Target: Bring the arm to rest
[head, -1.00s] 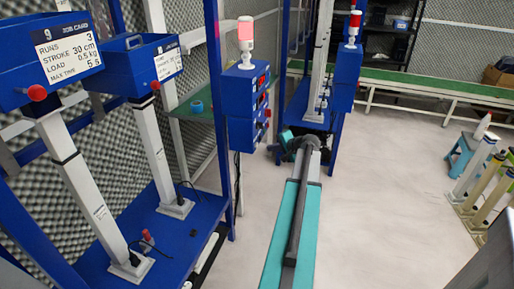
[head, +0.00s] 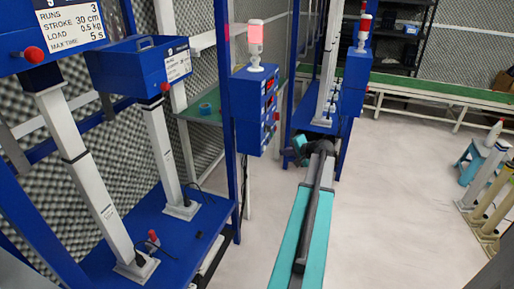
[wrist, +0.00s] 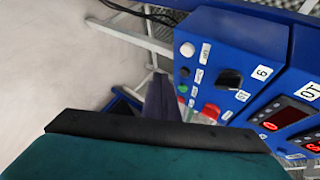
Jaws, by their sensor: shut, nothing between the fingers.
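My arm (head: 312,210) reaches forward over the floor, with teal and dark grey links. Its far end bends near the base of the second blue frame, and my gripper is small and mostly hidden there in the head view. In the wrist view a teal part of my own arm fills the bottom. Beyond its dark edge, my gripper (wrist: 162,97) shows as a narrow grey shape, shut and empty. The blue control box (wrist: 235,75), with buttons, a black knob and red displays, lies just beyond and to its right. I cannot tell whether they touch.
Blue test stands (head: 165,235) with white columns stand at left. A control box (head: 254,105) carries a lit red lamp (head: 255,40); another box (head: 355,80) stands behind. A green conveyor (head: 430,96) runs along the back. A blue stool (head: 470,165) and posts stand at right. The middle floor is clear.

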